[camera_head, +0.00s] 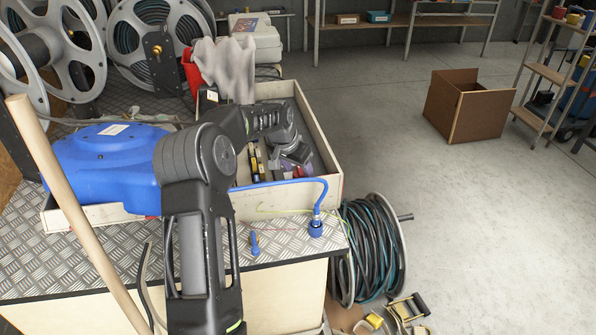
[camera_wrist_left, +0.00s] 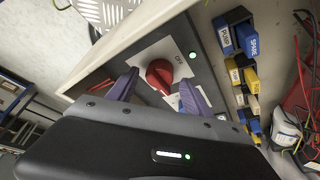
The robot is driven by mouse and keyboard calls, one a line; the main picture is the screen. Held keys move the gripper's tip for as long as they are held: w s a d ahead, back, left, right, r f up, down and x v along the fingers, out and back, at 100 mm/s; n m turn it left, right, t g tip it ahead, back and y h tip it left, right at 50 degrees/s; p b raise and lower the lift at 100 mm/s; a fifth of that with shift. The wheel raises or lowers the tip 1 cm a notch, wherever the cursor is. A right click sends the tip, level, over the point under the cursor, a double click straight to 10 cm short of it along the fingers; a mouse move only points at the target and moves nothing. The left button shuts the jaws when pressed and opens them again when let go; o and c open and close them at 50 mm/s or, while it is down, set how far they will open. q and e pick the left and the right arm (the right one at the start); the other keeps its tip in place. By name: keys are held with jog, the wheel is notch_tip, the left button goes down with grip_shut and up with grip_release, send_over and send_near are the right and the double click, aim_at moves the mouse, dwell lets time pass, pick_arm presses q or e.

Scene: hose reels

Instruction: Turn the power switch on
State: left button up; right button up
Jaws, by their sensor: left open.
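The switch is a red rotary knob (camera_wrist_left: 160,75) on a pale plate, set in a dark panel, in the left wrist view. A small green light (camera_wrist_left: 192,55) glows on that panel. In the head view my left gripper (camera_head: 290,160) reaches down into the wooden tray (camera_head: 334,178) and hides the knob. My right gripper is out of view.
Yellow and blue labelled blocks (camera_wrist_left: 245,70) line the tray beside the panel. A blue hose reel (camera_head: 105,160), a wooden pole (camera_head: 75,210) and a grey cloth (camera_head: 226,66) crowd the bench. A hose drum (camera_head: 372,248) stands right of it; the floor beyond is mostly clear.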

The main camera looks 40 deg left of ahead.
pick_arm(q)
jog(key=v, duration=0.7)
dwell(0.4)
